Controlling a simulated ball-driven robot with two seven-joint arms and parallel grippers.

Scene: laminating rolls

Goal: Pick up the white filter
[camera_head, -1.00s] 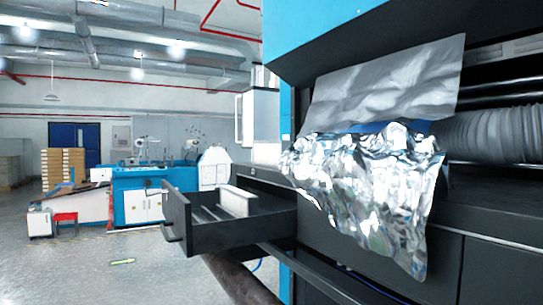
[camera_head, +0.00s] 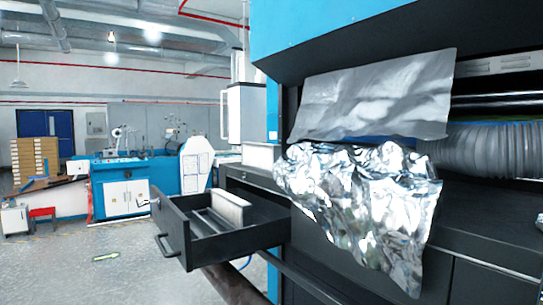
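A white, upright, flat-sided block that looks like the white filter (camera_head: 229,210) stands in an open black drawer (camera_head: 190,243). The drawer juts out to the left from the front of the large machine. A second white block (camera_head: 262,155) sits on the dark ledge behind the drawer; I cannot tell whether it is also a filter. Neither of my grippers is in view.
Crumpled silver foil (camera_head: 355,195) hangs from the large blue and black machine (camera_head: 380,30) on the right. A grey ribbed duct (camera_head: 485,150) lies inside it. A blue and white machine (camera_head: 125,190) stands farther back.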

